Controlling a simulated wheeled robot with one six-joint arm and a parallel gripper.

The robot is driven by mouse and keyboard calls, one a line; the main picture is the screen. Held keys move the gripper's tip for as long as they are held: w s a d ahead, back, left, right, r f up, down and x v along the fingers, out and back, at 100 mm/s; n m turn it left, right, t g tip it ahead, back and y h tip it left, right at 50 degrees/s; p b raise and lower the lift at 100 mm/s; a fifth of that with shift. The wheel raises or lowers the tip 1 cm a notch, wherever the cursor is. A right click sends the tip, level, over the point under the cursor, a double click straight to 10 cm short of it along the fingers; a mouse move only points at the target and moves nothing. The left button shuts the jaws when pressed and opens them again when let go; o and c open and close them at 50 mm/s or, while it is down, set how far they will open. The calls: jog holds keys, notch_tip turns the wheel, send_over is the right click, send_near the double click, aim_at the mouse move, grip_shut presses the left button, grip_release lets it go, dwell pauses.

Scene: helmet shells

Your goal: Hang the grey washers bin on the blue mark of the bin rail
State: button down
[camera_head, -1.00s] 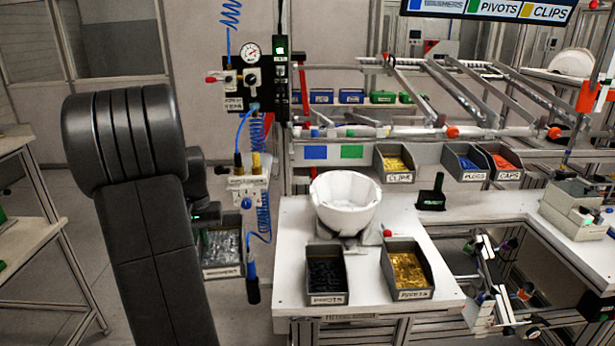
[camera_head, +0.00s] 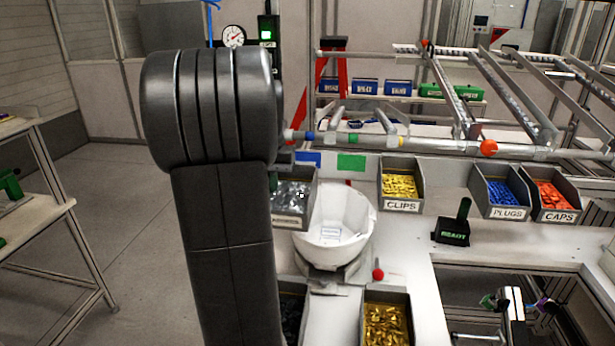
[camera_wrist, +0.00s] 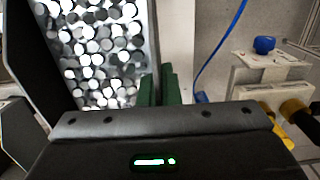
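The grey washers bin (camera_head: 287,221), full of silvery washers, is in the air at the left end of the bin rail (camera_head: 372,168), just behind the white helmet shell. The blue mark (camera_head: 308,158) shows partly above and behind the bin. I cannot tell whether the bin touches the rail. In the wrist view the bin (camera_wrist: 40,60) fills the upper left. My gripper (camera_wrist: 160,90) has its green fingers closed at the bin's near right wall. In the head view my dark arm hides the gripper.
The helmet shell (camera_head: 335,225) stands close in front of the bin. The green mark (camera_head: 351,162) is bare. A clips bin (camera_head: 402,206), a plugs bin (camera_head: 507,212) and a caps bin (camera_head: 558,215) are to the right. A valve block with a blue knob (camera_wrist: 264,45) is near the gripper.

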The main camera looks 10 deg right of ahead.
jog(key=shift+w+d+r, duration=0.1)
jog(key=shift+w+d, duration=0.05)
jog(key=shift+d, duration=0.1)
jog(key=shift+w+d, duration=0.1)
jog(key=shift+w, duration=0.4)
jog(key=w+d+f+p, duration=0.2)
jog(key=w+d+p, duration=0.2)
jog(key=w, duration=0.7)
jog(key=shift+w+d+f, duration=0.15)
jog(key=shift+w+d, duration=0.15)
jog(key=shift+d, duration=0.15)
dwell(0.7)
dwell(0.3)
jog(key=c, duration=1.6)
grip_release()
jog(key=shift+o, duration=0.2)
notch_tip(320, 180, up, 14)
jog(key=shift+w+d, duration=0.15)
jog(key=shift+w, duration=0.15)
